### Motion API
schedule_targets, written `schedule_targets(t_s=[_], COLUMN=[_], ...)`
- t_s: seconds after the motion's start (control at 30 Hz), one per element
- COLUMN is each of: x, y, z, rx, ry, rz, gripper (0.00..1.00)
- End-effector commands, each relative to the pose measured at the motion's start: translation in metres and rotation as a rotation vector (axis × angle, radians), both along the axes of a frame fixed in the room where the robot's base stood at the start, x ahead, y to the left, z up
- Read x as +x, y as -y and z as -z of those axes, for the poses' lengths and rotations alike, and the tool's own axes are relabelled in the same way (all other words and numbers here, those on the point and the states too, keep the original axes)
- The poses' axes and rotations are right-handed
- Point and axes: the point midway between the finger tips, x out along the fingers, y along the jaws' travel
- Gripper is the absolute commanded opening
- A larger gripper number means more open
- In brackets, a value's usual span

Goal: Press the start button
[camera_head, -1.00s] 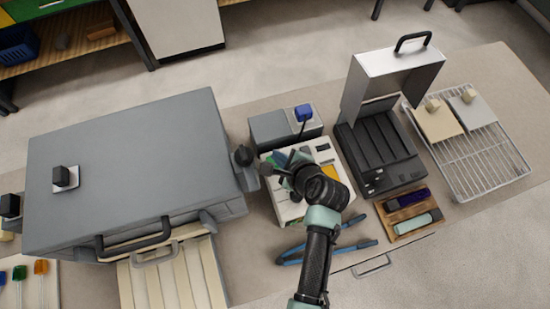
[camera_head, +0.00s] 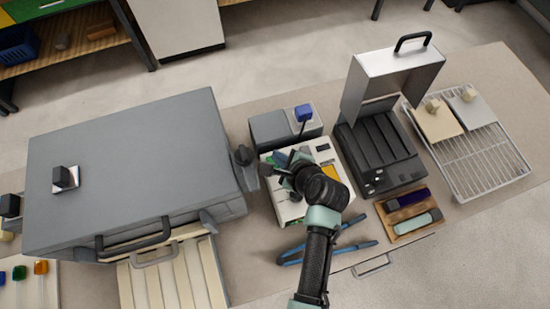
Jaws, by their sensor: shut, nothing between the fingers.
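A white box-shaped device (camera_head: 318,152) stands in the middle of the bench, with a small dark display (camera_head: 323,147) and a yellow panel (camera_head: 330,173) on its top. My gripper (camera_head: 284,166) is shut and empty, over the left part of this device's top. A teal-green patch shows beside the fingers; I cannot tell what it belongs to. My wrist and arm cover much of the device's right and front. I cannot make out a start button for certain, or whether the fingertips touch the device.
A large grey oven-like box (camera_head: 130,150) with a side knob stands close on the left. A grey block with a blue knob (camera_head: 304,112) stands behind. A black device (camera_head: 380,150) with a raised metal lid (camera_head: 400,75) stands right. Blue-handled tongs (camera_head: 340,250) lie in front.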

Motion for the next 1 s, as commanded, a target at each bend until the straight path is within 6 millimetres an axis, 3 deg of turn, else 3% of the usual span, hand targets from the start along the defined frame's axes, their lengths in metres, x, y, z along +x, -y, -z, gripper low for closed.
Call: schedule_targets(t_s=[1.0], x=[0.0001], y=[-0.0002], z=[0.0086], rx=[0.0], ry=[0.0], rz=[0.0], gripper=[0.0])
